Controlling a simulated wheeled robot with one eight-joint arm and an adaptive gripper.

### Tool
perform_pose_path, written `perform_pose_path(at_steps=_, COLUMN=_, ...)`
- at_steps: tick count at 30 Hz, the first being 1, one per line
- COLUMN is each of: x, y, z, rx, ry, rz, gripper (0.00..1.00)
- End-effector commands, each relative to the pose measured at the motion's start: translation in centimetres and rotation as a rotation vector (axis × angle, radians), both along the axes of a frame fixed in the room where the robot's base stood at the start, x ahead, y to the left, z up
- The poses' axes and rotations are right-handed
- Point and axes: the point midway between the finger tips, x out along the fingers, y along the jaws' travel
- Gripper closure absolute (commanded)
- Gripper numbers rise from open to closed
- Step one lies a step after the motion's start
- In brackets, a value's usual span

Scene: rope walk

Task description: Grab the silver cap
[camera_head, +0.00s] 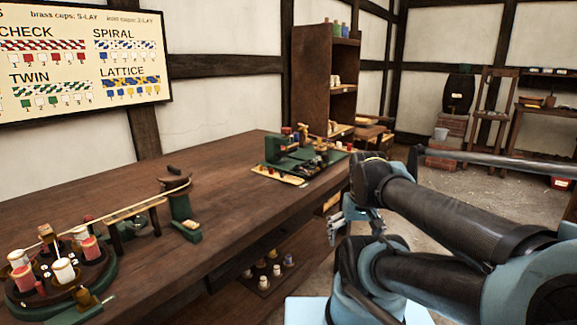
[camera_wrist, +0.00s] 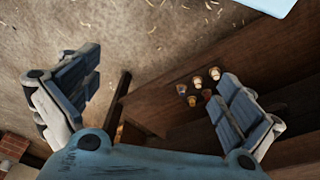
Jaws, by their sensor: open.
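I cannot make out a silver cap for certain in either view. My gripper (camera_wrist: 158,88) is open and empty in the wrist view, its two blue-grey fingers wide apart above the floor and the bench side. In the head view my gripper (camera_head: 350,222) hangs beside the bench's right edge, partly hidden by my arm. The green turntable (camera_head: 45,288) at the left end of the bench carries red and white spools and small brass-coloured parts. A green machine (camera_head: 290,152) with small coloured and metallic parts stands at the bench's far end; its details are too small to tell.
Spools stand on a low shelf (camera_head: 262,284), also visible in the wrist view (camera_wrist: 200,82). A tall shelf (camera_head: 312,85) and chair (camera_head: 492,100) stand farther back.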

Motion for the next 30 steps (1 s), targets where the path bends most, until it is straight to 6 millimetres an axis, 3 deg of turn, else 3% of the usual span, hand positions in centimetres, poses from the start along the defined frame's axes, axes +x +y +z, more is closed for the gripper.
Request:
perform_pose_path(at_steps=1, x=0.0, y=0.0, z=0.1, rx=0.000, ry=0.000, rz=0.002, gripper=0.14)
perform_pose_path(at_steps=5, x=0.7, y=0.2, z=1.1, rx=-0.004, ry=0.004, rz=0.028, gripper=0.43)
perform_pose_path(at_steps=9, x=2.8, y=1.0, z=4.1, rx=-0.012, ry=0.017, rz=0.108, gripper=0.74)
perform_pose_path(at_steps=18, x=9.4, y=3.5, z=11.5, rx=-0.040, ry=0.056, rz=0.339, gripper=0.74)
perform_pose_path(at_steps=30, x=18.9, y=8.7, z=19.1, rx=-0.072, ry=0.104, rz=0.649, gripper=0.74)
